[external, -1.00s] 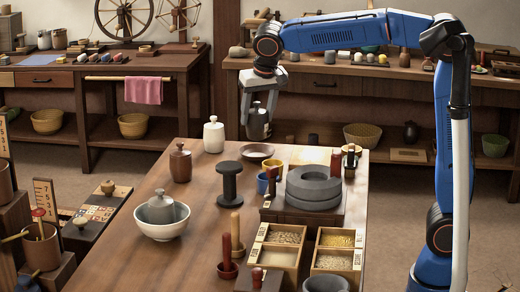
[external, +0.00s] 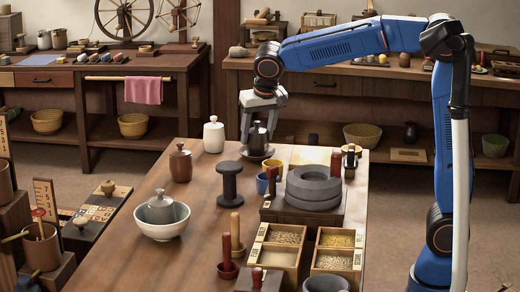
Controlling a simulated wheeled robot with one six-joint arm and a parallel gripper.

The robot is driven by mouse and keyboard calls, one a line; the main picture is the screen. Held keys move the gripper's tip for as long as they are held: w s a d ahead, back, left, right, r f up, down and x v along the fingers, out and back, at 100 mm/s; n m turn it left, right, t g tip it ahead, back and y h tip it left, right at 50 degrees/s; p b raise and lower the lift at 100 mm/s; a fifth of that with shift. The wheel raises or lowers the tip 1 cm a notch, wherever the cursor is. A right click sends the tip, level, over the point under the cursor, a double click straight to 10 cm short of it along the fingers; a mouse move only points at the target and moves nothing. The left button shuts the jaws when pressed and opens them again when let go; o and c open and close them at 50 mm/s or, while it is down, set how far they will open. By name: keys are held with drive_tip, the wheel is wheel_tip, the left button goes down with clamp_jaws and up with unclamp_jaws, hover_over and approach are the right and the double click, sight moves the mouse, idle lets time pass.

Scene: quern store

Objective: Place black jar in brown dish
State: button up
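The black jar (external: 257,140) is dark grey and upright, between the fingers of my gripper (external: 259,130), which is shut on it and points down. The jar is at the far end of the wooden table, over the brown dish (external: 268,153). Its lower part overlaps the dish, whose rim shows around and below it. I cannot tell whether the jar's base touches the dish.
A white jar (external: 214,135) and a brown jar (external: 180,163) stand left of the dish. The table's left front is mostly clear.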

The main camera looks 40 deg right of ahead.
drive_tip(key=shift+o, duration=1.4)
drive_tip(key=shift+r, duration=0.15)
drive_tip(key=v, duration=1.2)
drive_tip(key=s+d+f, duration=0.2)
drive_tip(key=s+d, duration=0.1)
drive_tip(key=d, duration=0.5)
drive_tip(key=s+d+f+n, duration=0.1)
drive_tip(key=s+d, duration=0.1)
drive_tip(key=d, duration=0.5)
drive_tip(key=s+d+f, duration=0.2)
drive_tip(key=s+d, duration=0.1)
drive_tip(key=d, duration=0.5)
drive_tip(key=s+d+f+n+t, duration=0.1)
drive_tip(key=s+d+f, duration=1.1)
drive_tip(key=s, duration=0.3)
drive_tip(key=shift+s+f+y, duration=0.3)
drive_tip(key=shift+f+y, duration=0.1)
